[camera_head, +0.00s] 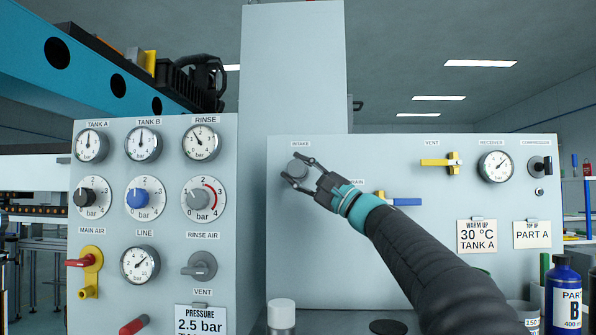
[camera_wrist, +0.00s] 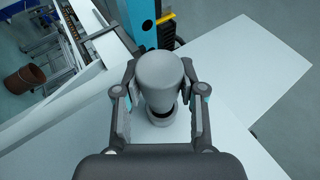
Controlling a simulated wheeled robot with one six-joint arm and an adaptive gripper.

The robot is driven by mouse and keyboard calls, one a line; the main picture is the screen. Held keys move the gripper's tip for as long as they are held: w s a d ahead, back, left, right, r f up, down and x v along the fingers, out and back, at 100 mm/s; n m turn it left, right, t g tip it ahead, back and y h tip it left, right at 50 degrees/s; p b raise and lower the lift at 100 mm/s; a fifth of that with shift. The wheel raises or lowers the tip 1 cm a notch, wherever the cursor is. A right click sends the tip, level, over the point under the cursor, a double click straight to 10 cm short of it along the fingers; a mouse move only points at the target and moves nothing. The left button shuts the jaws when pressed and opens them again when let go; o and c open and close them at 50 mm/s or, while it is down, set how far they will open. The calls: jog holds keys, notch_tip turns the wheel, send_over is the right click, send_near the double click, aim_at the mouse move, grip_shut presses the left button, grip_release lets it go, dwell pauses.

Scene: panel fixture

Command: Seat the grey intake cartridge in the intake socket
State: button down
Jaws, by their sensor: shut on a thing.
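The grey intake cartridge (camera_head: 297,169) is at the panel just below the INTAKE label. My gripper (camera_head: 297,171) has its two fingers on opposite sides of it. In the wrist view the cartridge (camera_wrist: 160,78) is a rounded grey cylinder between the fingertips of my gripper (camera_wrist: 160,92), which is shut on it. A dark ring with a lighter part (camera_wrist: 160,117) shows just beneath the cartridge in that view. The intake socket is mostly hidden behind the cartridge and gripper. I cannot tell how deep the cartridge sits.
A yellow-and-blue DRAIN valve (camera_head: 400,201) is right of my wrist, partly behind my arm. A yellow VENT valve (camera_head: 440,162) and a receiver gauge (camera_head: 495,167) are farther right. The left panel (camera_head: 113,225) carries gauges and knobs.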

aim_at(300, 171)
jog(key=shift+w+d+r+p, duration=0.1)
jog(key=shift+w+p, duration=1.75)
jog(key=shift+w, duration=0.7)
jog(key=c, duration=0.6)
grip_release()
jog(key=v, duration=1.2)
jog(key=s+a+f+n+g+h, duration=0.1)
jog(key=s+a+f+g+h, duration=0.15)
jog(key=s+f+h, duration=0.45)
jog(key=s+a+f+n+g+h, duration=0.2)
jog(key=s+a+f+h, duration=0.1)
jog(key=s+f, duration=0.75)
jog(key=s+d+f+n+h, duration=0.2)
jog(key=s+d+f+h, duration=0.3)
jog(key=s+f, duration=0.5)
jog(key=s+d+f+n+h, duration=0.3)
jog(key=s+d+f+h, duration=0.3)
jog(key=s+d+f, duration=0.4)
notch_tip(300, 171, down, 3)
jog(key=shift+s+f+g+h, duration=0.2)
jog(key=shift+s+g+h, duration=0.1)
jog(key=shift+g, duration=0.15)
